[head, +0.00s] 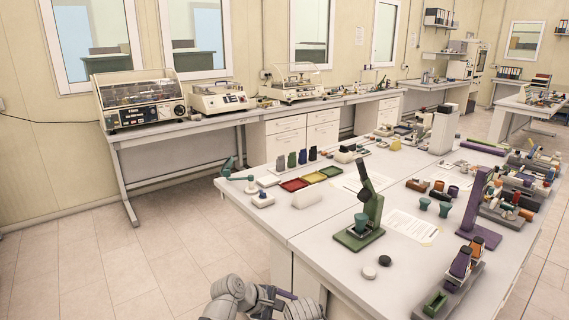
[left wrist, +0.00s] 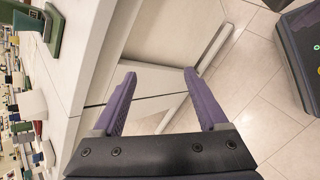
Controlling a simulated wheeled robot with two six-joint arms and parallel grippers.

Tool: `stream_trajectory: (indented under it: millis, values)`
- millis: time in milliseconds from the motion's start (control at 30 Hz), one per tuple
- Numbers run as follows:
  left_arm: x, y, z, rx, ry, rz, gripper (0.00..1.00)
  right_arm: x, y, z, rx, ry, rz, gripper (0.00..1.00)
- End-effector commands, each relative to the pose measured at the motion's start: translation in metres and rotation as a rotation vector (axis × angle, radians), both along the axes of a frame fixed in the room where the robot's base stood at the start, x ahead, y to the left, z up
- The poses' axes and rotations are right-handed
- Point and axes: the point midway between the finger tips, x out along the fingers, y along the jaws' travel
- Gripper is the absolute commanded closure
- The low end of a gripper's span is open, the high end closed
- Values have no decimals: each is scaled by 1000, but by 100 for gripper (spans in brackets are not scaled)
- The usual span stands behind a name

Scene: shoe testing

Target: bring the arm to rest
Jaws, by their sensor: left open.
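My left gripper (left wrist: 160,72) fills the lower middle of the left wrist view. Its two purple fingers stand well apart with nothing between them. It is off the table's side, with a white cabinet front and tiled floor beyond the fingers. In the head view, grey links of my arm show at the bottom edge, below the table's near corner. A small purple piece there seems to be part of the left gripper (head: 287,295), mostly hidden by the links. My right gripper is in neither view.
A white table (head: 325,220) carries a green stand (head: 360,236), a purple stand (head: 476,210), colored trays (head: 313,178) and several small parts. A bench (head: 190,126) with test machines runs along the wall. Tiled floor (head: 110,270) at left is clear.

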Motion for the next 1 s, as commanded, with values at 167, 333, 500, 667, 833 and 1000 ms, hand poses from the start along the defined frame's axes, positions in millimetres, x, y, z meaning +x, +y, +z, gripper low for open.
stream_trajectory:
  millis: [167,333,500,667,833,1000]
  values:
    - [-27,59,-33,361,-127,-344,24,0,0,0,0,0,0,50]
    - [-49,109,-52,607,-168,-653,24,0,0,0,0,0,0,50]
    - [-66,147,-59,755,-160,-889,24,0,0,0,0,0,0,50]
    - [-81,176,-62,847,-136,-1080,24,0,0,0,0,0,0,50]
    - [-94,151,-48,863,-134,-1200,24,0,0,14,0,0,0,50]
    - [-110,118,-35,871,-131,-1305,24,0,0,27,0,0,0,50]
